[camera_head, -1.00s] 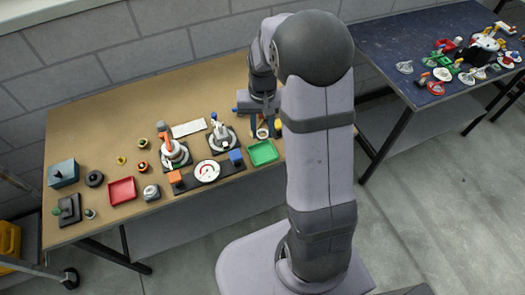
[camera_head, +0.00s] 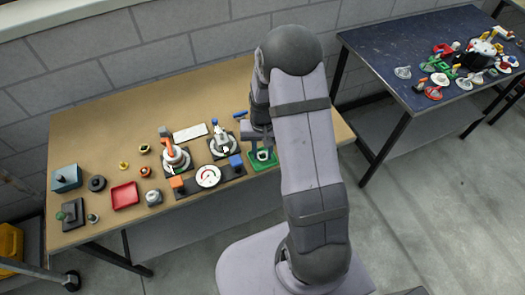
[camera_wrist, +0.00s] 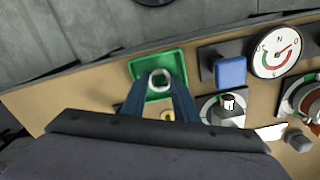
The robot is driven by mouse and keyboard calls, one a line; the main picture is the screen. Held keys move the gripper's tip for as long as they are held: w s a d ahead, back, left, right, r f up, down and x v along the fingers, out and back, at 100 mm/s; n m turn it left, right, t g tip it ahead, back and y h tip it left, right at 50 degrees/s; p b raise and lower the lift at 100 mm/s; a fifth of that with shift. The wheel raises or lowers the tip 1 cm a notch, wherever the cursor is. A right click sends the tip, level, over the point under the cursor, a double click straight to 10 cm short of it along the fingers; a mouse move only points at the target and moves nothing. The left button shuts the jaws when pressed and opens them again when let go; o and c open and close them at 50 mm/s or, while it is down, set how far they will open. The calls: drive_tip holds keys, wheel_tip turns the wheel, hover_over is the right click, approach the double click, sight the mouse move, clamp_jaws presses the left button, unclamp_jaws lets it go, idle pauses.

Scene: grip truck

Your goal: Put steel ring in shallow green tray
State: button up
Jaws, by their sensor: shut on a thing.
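The shallow green tray (camera_head: 254,166) lies near the front edge of the wooden table; it also shows in the wrist view (camera_wrist: 176,59). My gripper (camera_head: 262,149) is over the tray. In the wrist view my gripper (camera_wrist: 160,84) is shut on the small steel ring (camera_wrist: 160,74), with one blue-grey finger on each side of it. Green shows through the ring's hole. The ring (camera_head: 263,155) lies within the tray's outline, but I cannot tell whether it touches the tray floor.
A blue block (camera_head: 236,161) and a dial plate (camera_head: 208,176) stand left of the green tray. A red tray (camera_head: 125,195) is farther left. A white-based fixture (camera_head: 222,145) stands behind the blue block.

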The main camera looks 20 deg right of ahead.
drive_tip(key=shift+f, duration=0.25)
drive_tip(key=o, duration=0.8)
wheel_tip(320, 180, up, 12)
drive_tip(key=b, duration=0.3)
drive_tip(key=shift+s+a+n, duration=0.75)
drive_tip(key=shift+s+a, duration=0.4)
drive_tip(key=shift+s, duration=1.6)
drive_tip(key=shift+s+a+n, duration=0.7)
drive_tip(key=shift+s+a, duration=0.5)
drive_tip(key=shift+s, duration=1.55)
drive_tip(key=shift+s+a+n, duration=0.75)
drive_tip(key=shift+s+a, duration=0.4)
drive_tip(key=shift+s, duration=1.6)
